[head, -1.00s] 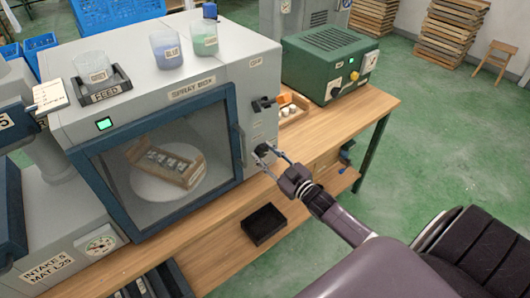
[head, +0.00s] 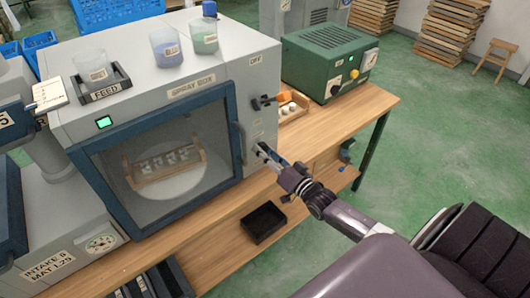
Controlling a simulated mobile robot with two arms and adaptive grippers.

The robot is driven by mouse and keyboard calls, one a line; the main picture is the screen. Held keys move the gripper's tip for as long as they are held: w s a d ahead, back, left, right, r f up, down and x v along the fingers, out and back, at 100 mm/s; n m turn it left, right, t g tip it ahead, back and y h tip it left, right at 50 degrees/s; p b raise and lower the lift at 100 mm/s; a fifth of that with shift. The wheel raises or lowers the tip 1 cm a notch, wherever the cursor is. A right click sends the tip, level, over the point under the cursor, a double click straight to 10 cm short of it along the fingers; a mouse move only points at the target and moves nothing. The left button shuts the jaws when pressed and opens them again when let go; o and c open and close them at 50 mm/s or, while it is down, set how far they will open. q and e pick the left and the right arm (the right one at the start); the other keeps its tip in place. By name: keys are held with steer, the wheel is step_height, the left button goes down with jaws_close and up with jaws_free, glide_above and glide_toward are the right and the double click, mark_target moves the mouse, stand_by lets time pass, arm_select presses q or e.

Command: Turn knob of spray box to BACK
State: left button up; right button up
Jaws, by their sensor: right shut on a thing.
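The grey spray box (head: 185,88) stands on the bench with its blue-framed glass door (head: 158,165) shut. Behind the glass, a wooden tray (head: 165,170) with several pale pieces in it sits on a round white turntable (head: 172,192), its long side roughly facing the door. My right gripper (head: 263,152) is at the lower right side of the box, shut on the small dark knob there. The fingers hide most of the knob, and its marks are too small to read. My left gripper is out of view.
Above my right gripper, a black switch (head: 258,104) sticks out of the same side. Cups, including a blue one (head: 165,45), stand on the box. A green unit (head: 325,60) is at the back right. A black bin (head: 264,222) lies on the lower shelf.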

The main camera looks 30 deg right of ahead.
steer(key=shift+f+m, duration=0.1)
steer(key=shift+m, duration=0.9)
steer(key=o, duration=1.2)
steer(key=shift+c, duration=0.2)
steer(key=s+d, duration=0.1)
steer(key=s, duration=1.1)
